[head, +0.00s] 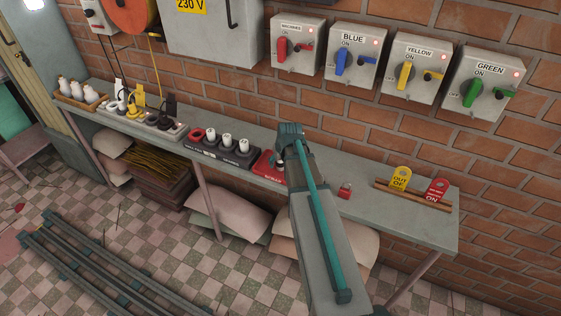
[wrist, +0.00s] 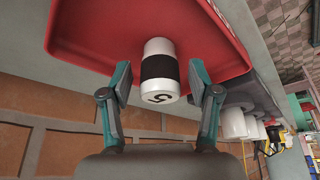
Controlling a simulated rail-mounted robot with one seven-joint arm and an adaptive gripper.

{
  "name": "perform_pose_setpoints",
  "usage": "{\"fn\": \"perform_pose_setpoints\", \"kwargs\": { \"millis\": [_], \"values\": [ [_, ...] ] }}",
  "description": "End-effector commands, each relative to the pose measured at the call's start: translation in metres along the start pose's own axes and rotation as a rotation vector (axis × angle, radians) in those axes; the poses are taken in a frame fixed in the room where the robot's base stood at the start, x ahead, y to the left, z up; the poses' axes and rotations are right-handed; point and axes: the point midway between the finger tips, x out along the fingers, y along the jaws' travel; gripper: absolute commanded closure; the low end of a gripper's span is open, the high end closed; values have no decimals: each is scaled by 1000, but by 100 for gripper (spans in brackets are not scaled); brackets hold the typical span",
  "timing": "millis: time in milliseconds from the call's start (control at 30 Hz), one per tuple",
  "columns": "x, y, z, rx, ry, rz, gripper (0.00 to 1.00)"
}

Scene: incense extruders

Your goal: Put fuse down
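The fuse (wrist: 158,72) is a white cylinder with a black band and a dark mark like a 5 on its near end. In the wrist view it is at the red tray (wrist: 85,30), over the tray's floor; I cannot tell whether it rests on it. My gripper (wrist: 160,78) is open, with one finger on each side of the fuse and a small gap showing at both sides. In the head view the red tray (head: 267,168) is on the bench, and my arm's end largely covers its right side, so the fuse is not clear there.
A black holder (head: 207,152) with several white fuses stands left of the tray on the bench (head: 325,190). A red padlock (head: 345,190), a yellow tag (head: 400,180) and a red tag (head: 436,190) are to the right. Switch boxes (head: 355,52) hang on the brick wall behind.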

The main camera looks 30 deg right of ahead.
Motion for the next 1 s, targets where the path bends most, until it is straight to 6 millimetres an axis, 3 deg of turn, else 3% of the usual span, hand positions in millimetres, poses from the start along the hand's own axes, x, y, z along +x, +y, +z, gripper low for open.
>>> {"fn": "perform_pose_setpoints", "kwargs": {
  "millis": [367,1000],
  "values": [
    [-13,0,-2,0,2,1,39],
    [-109,0,-2,0,2,1,39]
  ]
}}
